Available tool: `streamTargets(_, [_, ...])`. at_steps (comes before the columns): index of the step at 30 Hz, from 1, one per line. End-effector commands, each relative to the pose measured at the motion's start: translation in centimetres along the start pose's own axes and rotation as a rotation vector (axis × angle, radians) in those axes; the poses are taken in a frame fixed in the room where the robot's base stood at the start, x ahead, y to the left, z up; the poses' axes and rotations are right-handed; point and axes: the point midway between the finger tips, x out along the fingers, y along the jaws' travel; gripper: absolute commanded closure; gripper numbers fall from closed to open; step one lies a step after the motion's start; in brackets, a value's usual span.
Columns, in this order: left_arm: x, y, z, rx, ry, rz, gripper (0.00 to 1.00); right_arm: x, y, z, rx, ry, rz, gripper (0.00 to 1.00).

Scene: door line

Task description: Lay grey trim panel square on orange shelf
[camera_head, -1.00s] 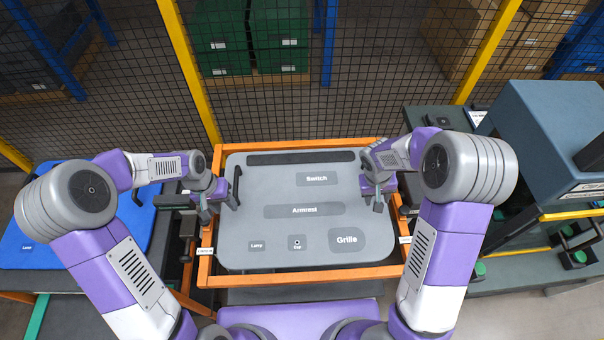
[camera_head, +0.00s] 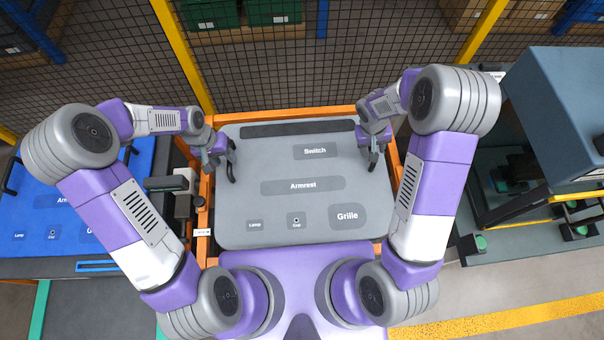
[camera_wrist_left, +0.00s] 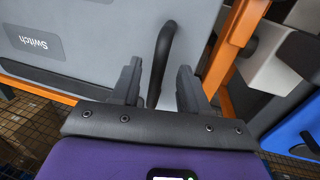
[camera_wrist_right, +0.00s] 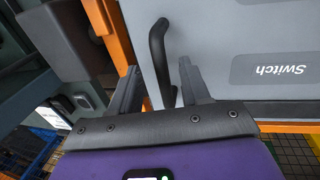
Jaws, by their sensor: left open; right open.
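The grey trim panel (camera_head: 270,215) lies flat on the orange shelf (camera_head: 207,190), whose frame shows along its left, far and right edges. The panel's edges look roughly in line with the frame. My left gripper (camera_head: 230,168) is open at the panel's left handle; in the left wrist view the black handle (camera_wrist_left: 163,55) stands between the spread fingers (camera_wrist_left: 158,85). My right gripper (camera_head: 374,160) is open at the right handle; in the right wrist view that handle (camera_wrist_right: 157,50) stands between the fingers (camera_wrist_right: 157,85), not clamped.
A blue panel (camera_head: 110,230) lies on a table at the left. A dark blue-grey machine (camera_head: 560,120) and a bench with green buttons (camera_head: 481,243) stand at the right. A mesh fence (camera_head: 280,65) with yellow posts (camera_head: 180,45) closes off the back.

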Motion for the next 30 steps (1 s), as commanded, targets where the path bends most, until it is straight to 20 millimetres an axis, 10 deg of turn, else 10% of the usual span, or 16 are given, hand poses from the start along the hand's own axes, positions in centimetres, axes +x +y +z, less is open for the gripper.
streamTargets(20, [4.4,0.0,0.0,0.001,0.001,0.0,0.55,4.4,0.0,0.0,0.0,0.001,-0.001,0.53])
streamTargets(30, [4.4,0.0,0.0,0.0,0.001,0.0,1.0,4.4,0.0,0.0,0.0,0.001,0.0,1.0])
